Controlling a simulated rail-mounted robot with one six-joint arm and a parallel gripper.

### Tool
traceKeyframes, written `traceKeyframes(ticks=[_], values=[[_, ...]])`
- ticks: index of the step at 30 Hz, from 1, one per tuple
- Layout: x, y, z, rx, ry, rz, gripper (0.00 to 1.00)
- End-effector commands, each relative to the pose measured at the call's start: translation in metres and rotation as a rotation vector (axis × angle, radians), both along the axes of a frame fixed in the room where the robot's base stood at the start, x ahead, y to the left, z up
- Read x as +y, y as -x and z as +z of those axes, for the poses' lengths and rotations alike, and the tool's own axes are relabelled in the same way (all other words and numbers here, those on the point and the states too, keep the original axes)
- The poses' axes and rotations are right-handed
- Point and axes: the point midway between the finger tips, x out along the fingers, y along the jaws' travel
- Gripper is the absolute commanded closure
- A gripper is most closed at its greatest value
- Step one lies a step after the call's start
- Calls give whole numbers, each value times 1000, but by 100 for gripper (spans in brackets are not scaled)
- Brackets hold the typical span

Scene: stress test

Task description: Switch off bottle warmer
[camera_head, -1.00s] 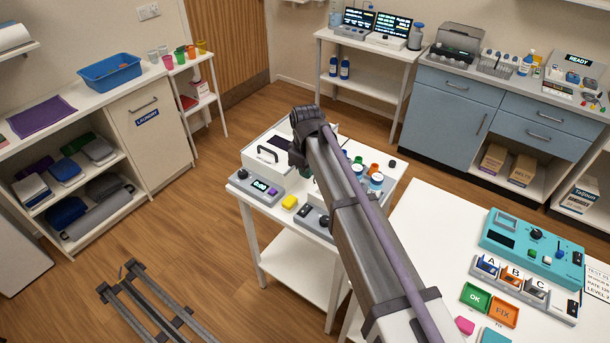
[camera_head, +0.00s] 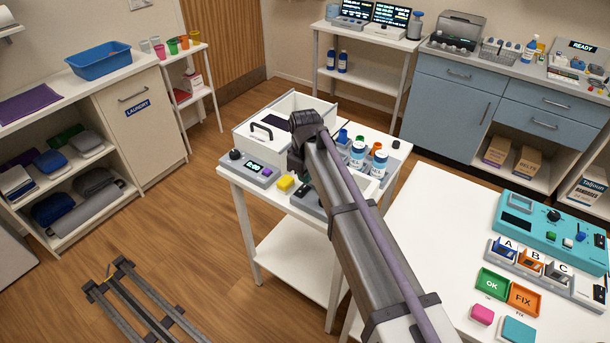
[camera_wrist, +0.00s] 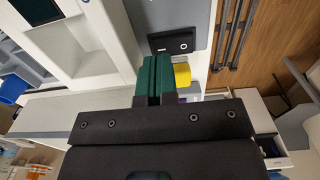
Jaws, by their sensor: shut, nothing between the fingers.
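My gripper (camera_wrist: 153,62) shows in the wrist view as two dark green fingers pressed together, with nothing between them. Just beyond the fingertips is a grey device (camera_wrist: 143,18) with a black switch plate (camera_wrist: 172,43) carrying a round white mark. This may be the bottle warmer; I see no label on it. The fingertips look near its edge, but I cannot tell whether they touch. In the head view a grey device (camera_head: 306,198) sits at the table's front, partly covered by my arm.
A yellow block (camera_wrist: 182,75) is close beside the fingers. On the white table (camera_head: 238,185) are a grey timer with a lit display (camera_head: 254,167), a white box with a black handle (camera_head: 262,133), and white bottles with blue caps (camera_head: 378,163). A larger white table (camera_head: 420,215) stands right.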

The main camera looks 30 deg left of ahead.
Motion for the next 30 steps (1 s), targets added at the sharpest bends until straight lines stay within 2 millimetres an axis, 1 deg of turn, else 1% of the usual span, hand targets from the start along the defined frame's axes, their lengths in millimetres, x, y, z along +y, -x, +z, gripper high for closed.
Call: traceKeyframes(ticks=[1,4,13,16,18,24,30], values=[[0,0,-16,0,0,0,100],[0,0,-22,0,0,0,100],[0,0,-20,0,0,0,100],[0,-1,-28,0,0,0,100],[0,-1,-24,0,0,0,100],[0,0,-24,0,1,0,100],[-1,8,-20,2,1,0,100]])
